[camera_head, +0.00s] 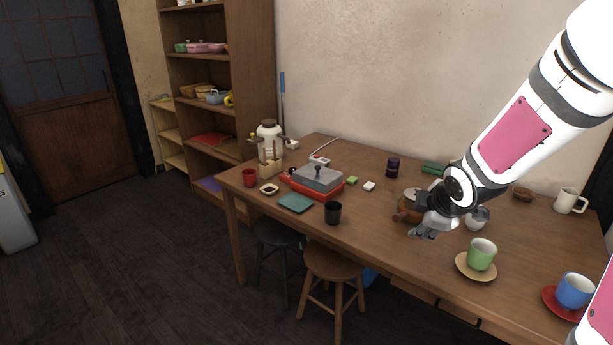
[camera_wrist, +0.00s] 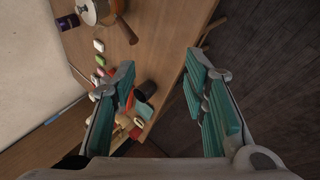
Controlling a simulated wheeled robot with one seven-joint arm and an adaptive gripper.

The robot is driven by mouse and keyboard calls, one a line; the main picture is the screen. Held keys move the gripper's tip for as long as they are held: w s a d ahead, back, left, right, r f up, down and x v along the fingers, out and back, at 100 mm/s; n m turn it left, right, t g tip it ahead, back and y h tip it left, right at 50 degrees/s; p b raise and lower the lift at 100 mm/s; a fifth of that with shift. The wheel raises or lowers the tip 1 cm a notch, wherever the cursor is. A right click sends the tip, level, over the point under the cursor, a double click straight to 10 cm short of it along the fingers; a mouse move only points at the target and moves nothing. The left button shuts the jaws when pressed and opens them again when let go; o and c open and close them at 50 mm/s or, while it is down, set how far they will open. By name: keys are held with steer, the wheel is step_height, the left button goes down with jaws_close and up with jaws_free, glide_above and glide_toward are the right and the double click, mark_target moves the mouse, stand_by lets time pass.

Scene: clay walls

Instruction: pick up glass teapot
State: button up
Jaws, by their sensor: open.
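A round pot with a pale lid and brown sides (camera_head: 411,194), which looks like the glass teapot, stands on the wooden table, partly hidden by my gripper in the head view. In the wrist view the pot (camera_wrist: 90,12) is cut by the top edge at upper left, with a brown handle toward the middle. My gripper (camera_head: 423,232) is in front of the pot, near the table's front edge. In the wrist view my gripper's fingers (camera_wrist: 160,65) are wide apart with nothing between them. I cannot tell whether the gripper touches the pot.
A small greyish vessel (camera_head: 477,219) stands right of my gripper. A green cup (camera_head: 482,254) on a saucer is nearer the front. A blue cup (camera_head: 575,290) is at right. A black cup (camera_head: 333,213) and a red grill (camera_head: 325,190) are left. A dark purple jar (camera_head: 392,168) stands behind.

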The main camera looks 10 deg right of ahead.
steer(key=w+d+f+n+t+y+b, duration=0.25)
steer(key=w+d+f+b, duration=0.2)
steer(key=f, duration=0.45)
steer(key=n+t+b, duration=0.1)
steer(key=n+t, duration=0.2)
steer(key=t, duration=0.2)
glide_toward(404, 216)
steer(key=shift+m+g, duration=0.25)
steer(key=b+x, duration=0.1)
steer(key=x, duration=0.1)
steer(key=b+x, duration=0.1)
steer(key=x, duration=0.2)
steer(key=shift+w+d+r, duration=0.1)
steer(key=shift+w+d, duration=0.15)
steer(key=shift+w, duration=0.05)
steer(key=shift+a+b+x, duration=0.15)
steer(key=shift+b+x, duration=0.3)
steer(key=shift+x, duration=0.95)
steer(key=shift+a+b+x, duration=0.2)
steer(key=shift+b+x, duration=0.25)
steer(key=shift+x, duration=0.95)
steer(key=shift+c, duration=0.6)
jaws_close()
